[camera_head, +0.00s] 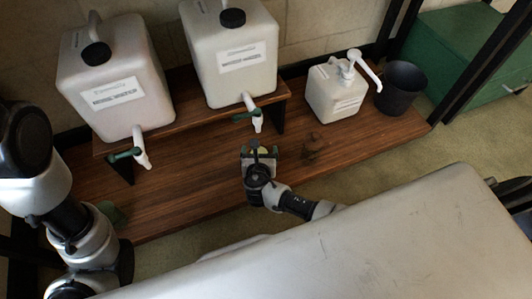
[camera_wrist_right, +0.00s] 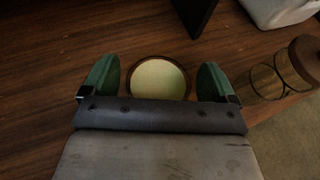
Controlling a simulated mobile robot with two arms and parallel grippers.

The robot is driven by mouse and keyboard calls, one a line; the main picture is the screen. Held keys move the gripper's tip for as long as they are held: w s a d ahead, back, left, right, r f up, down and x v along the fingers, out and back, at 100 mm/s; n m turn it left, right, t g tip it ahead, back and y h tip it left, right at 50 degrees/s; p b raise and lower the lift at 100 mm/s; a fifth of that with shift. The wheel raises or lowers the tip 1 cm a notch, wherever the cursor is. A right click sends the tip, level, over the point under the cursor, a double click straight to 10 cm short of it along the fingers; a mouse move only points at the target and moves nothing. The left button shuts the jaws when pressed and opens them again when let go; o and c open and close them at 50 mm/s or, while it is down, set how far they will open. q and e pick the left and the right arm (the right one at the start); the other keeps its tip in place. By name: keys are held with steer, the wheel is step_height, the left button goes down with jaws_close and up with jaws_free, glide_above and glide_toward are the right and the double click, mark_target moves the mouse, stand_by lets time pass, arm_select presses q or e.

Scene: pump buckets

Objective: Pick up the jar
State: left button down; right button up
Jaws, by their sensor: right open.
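A round, pale yellow-green thing with a brown rim (camera_wrist_right: 158,78), which looks like an open jar seen from above, stands on the wooden shelf. My right gripper (camera_head: 260,153) is above the shelf in the head view. In the right wrist view its two green fingers (camera_wrist_right: 158,82) are spread apart on either side of the round thing, with gaps on both sides. A glass jar with a brown lid (camera_wrist_right: 280,70) stands to the right, outside the fingers; it shows as a small brown shape (camera_head: 314,145) in the head view. My left arm is at the left; its jaws are not clear.
Two white jugs with taps (camera_head: 112,85) (camera_head: 236,60) stand on a raised wooden step. A tap hangs just behind my right gripper. A white pump bottle (camera_head: 333,97) and a dark cup (camera_head: 400,88) stand at the right.

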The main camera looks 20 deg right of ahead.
steer(key=shift+a+r, duration=0.1)
steer(key=shift+c, duration=0.3)
steer(key=c, duration=1.2)
steer(key=shift+c, duration=0.3)
steer(key=shift+r, duration=0.1)
